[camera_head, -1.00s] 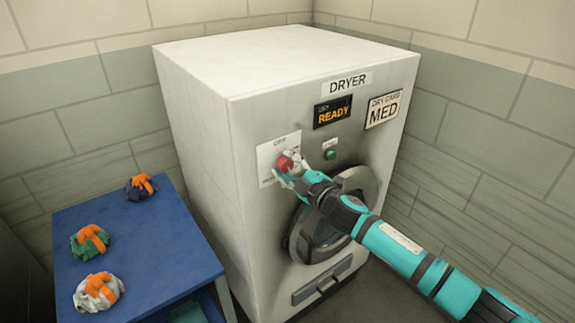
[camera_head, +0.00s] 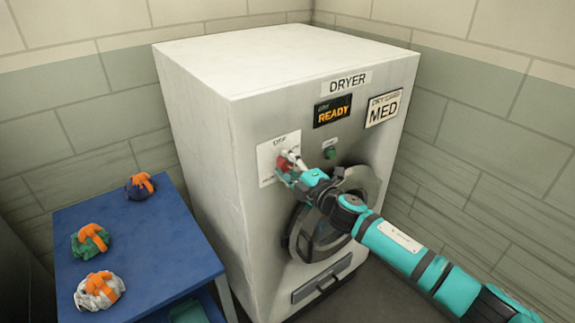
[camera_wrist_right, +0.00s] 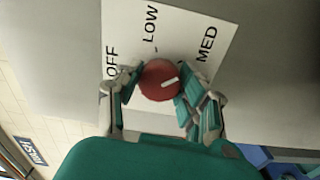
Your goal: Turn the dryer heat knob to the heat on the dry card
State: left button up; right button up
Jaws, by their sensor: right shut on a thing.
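The dryer (camera_head: 235,140) stands in the corner. Its dry card (camera_head: 383,110) reads MED. The red heat knob (camera_wrist_right: 160,80) sits on a white dial plate (camera_wrist_right: 180,30) labelled OFF, LOW and MED; any other label is hidden by my fingers. The knob's white mark points right and slightly up in the wrist view, roughly toward MED but a little below that word. My right gripper (camera_wrist_right: 157,90) is shut on the knob, one finger on each side. In the head view the right gripper (camera_head: 287,164) partly covers the knob. My left gripper is not in view.
A display (camera_head: 332,112) reads READY. A green button (camera_head: 330,153) sits right of the dial, close to my right wrist. The round dryer door (camera_head: 318,235) is below, behind my arm. A blue table (camera_head: 150,245) at left holds several strapped cloth bundles (camera_head: 90,242).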

jog(key=o, duration=1.2)
jog(key=shift+c, duration=0.2)
jog(key=v, duration=1.2)
jog(key=shift+f, duration=0.1)
